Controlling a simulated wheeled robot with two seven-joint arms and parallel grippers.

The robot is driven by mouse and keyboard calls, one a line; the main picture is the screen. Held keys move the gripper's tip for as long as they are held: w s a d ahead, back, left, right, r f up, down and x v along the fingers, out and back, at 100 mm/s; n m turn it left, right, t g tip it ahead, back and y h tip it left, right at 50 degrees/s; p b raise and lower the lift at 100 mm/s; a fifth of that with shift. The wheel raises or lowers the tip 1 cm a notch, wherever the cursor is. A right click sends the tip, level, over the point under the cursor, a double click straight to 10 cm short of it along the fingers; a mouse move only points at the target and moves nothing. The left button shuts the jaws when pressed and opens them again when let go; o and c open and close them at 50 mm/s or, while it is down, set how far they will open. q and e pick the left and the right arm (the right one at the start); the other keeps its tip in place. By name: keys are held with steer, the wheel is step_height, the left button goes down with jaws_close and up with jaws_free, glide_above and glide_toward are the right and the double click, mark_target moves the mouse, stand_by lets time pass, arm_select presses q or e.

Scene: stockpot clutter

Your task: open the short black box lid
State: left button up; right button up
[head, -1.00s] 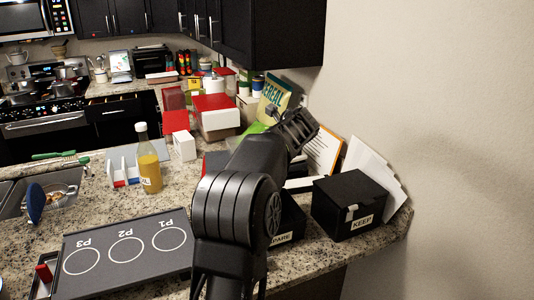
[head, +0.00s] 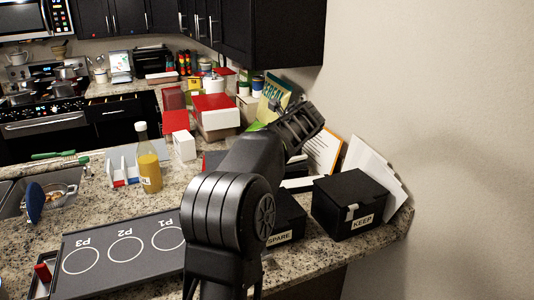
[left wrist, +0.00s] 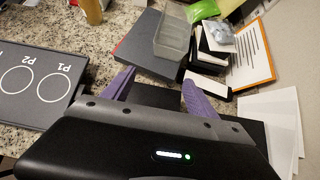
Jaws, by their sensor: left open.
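The short black box (head: 290,218) with a SPARE label stands on the counter, partly hidden behind my left arm in the head view. The taller black box (head: 350,198) with a KEEP label stands just right of it. My left gripper (head: 300,124) is raised above and behind the boxes in the head view, its fingertips not clear there. In the left wrist view my left gripper (left wrist: 158,80) has its purple fingers spread and empty. A dark surface (left wrist: 157,96) shows between and below them; I cannot tell which box it is. My right gripper is not in view.
A dark tray (head: 130,280) marked P1, P2, P3 lies to the left. A yellow bottle (head: 149,165) stands behind it. White sheets (head: 372,160) lean behind the KEEP box against the wall. A clear container (left wrist: 174,36) and an orange-edged sheet (left wrist: 262,50) lie ahead.

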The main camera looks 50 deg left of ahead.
arm_select(q)
steer(key=b+v, duration=0.1)
steer(key=v, duration=0.4)
steer(key=shift+s+d+r, duration=0.1)
steer(key=shift+d+r, duration=0.1)
stand_by(0.4)
